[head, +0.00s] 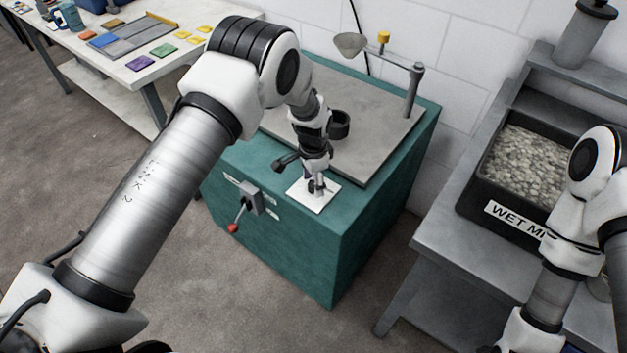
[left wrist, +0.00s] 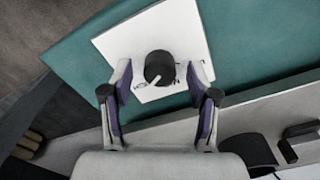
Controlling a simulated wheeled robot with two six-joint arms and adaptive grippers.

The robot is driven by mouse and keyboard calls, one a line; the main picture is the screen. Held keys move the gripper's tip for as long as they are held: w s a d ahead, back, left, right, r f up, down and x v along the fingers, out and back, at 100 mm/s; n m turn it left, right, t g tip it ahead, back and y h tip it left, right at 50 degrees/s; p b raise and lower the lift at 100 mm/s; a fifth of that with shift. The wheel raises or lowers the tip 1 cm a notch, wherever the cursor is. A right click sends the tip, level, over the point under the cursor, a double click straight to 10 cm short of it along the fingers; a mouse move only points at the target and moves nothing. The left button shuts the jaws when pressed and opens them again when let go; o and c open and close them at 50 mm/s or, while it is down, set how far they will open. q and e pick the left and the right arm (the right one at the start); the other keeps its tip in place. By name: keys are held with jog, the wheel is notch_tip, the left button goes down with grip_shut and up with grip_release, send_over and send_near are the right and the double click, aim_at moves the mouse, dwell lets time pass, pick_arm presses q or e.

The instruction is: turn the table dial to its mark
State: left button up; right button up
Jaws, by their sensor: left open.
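The dial (left wrist: 159,67) is a dark round knob with a short pale line on its near edge. It sits on a white plate (left wrist: 180,32) with small dark markings beside the knob, too small to read. In the head view the plate (head: 327,199) lies on the front corner of the teal cabinet's top (head: 345,222). My left gripper (head: 317,187) points down over the plate. In the left wrist view its open fingers (left wrist: 160,78) stand on either side of the knob, with gaps showing. My right gripper is out of view; only its arm shows at the right.
A grey slab (head: 385,135) covers most of the cabinet top, with a black ring (head: 339,124) and a post (head: 413,90) on it. A red-tipped lever (head: 233,228) sticks out in front. A tray labelled WET (head: 490,208) stands at right. A table (head: 150,72) stands at left.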

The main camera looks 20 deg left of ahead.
pick_arm(q)
notch_tip(320, 180, up, 12)
dwell(0.3)
jog(key=shift+f, duration=0.1)
